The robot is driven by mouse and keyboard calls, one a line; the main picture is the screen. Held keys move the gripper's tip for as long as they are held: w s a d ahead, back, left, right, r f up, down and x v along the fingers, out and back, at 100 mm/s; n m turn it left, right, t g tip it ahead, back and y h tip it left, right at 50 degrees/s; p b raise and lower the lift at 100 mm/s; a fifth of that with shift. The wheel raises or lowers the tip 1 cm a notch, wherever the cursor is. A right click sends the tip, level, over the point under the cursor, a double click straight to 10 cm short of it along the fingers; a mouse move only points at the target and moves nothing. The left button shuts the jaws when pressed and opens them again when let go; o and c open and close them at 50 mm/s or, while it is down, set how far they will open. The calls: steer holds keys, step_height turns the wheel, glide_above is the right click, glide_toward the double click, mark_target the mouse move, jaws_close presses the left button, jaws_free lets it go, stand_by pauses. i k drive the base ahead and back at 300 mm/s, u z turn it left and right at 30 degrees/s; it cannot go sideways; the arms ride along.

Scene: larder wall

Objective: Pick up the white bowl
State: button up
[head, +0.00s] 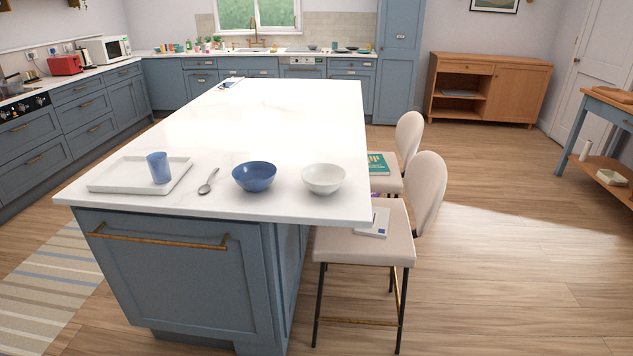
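The white bowl (323,179) stands upright near the front right corner of the white island top (285,122). It looks empty. A blue bowl (254,176) stands just to its left, with a small gap between them. My gripper is not in this view, so I cannot see where it is or what state it is in.
Left of the blue bowl lie a spoon (208,182) and a white tray (108,181) holding a blue cup (158,167). Two pale chairs (352,246) stand along the island's right side, with books on their seats. The island top behind the bowls is clear.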

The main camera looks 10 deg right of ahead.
mark_target(322, 179)
steer(key=u, duration=0.1)
steer(key=i, duration=0.95)
steer(key=u, duration=1.35)
steer(key=k, duration=0.45)
steer(key=u, duration=0.15)
